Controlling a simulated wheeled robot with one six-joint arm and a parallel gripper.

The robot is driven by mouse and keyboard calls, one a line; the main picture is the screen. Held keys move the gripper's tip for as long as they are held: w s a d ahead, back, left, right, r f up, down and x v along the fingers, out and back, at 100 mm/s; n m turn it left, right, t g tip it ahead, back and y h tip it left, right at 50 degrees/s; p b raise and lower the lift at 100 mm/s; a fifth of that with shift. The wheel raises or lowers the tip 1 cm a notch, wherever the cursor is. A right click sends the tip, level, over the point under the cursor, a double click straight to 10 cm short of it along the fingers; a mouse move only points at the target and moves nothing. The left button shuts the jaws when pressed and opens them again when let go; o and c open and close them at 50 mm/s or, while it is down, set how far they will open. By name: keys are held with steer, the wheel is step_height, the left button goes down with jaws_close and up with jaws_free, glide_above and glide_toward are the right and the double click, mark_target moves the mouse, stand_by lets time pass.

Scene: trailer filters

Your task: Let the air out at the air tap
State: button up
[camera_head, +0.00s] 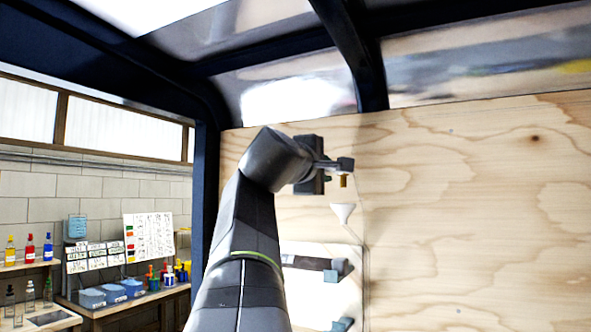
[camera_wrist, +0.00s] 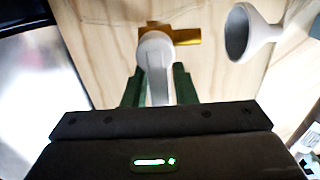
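The air tap is a brass fitting (camera_wrist: 185,37) on the plywood wall, with a pale grey lever (camera_wrist: 157,58). In the head view the brass part (camera_head: 343,181) shows just below my gripper's tip. My gripper (camera_wrist: 159,85) has its two green fingers on either side of the lever, which runs down between them toward the palm. The fingers are very close to the lever, but I cannot tell whether both press on it. The lower end of the lever is hidden by my gripper body.
A white funnel (camera_wrist: 240,32) sits right of the tap; it also shows below the tap in the head view (camera_head: 343,211). The plywood wall (camera_head: 480,200) is bare to the right. A workbench (camera_head: 130,299) with blue bins and bottles stands far left, beyond a dark frame post (camera_head: 205,190).

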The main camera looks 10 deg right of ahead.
jaws_close()
steer(key=shift+f+n+p, duration=0.25)
steer(key=shift+n+p, duration=0.1)
steer(key=shift+n, duration=0.45)
steer(key=shift+o, duration=1.7)
jaws_free()
